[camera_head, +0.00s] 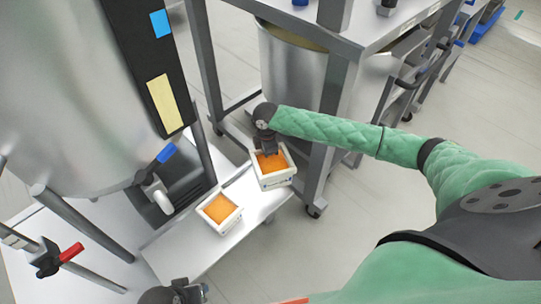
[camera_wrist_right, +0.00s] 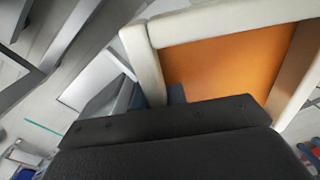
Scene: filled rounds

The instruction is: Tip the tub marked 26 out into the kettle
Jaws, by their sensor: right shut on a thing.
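A white square tub (camera_head: 276,181) with orange contents is at the far right end of a narrow white shelf. My right gripper (camera_head: 270,150) is shut on this tub's wall; the tub is upright and I cannot tell whether it touches the shelf. In the right wrist view the tub (camera_wrist_right: 190,27) fills the upper right, with its orange contents level. A second white tub (camera_head: 226,222) with orange contents stands on the shelf. No number is readable on either tub. A large steel vessel (camera_head: 60,90), likely the kettle, stands at left. My left gripper (camera_head: 185,292) shows only partly at the bottom edge.
The white shelf (camera_head: 180,250) runs from lower left to the middle. A blue-handled valve (camera_head: 160,160) and a red-handled one (camera_head: 70,253) stick out at left. A steel table (camera_head: 385,25) with another metal vessel (camera_head: 290,70) beneath stands behind. Floor is open at right.

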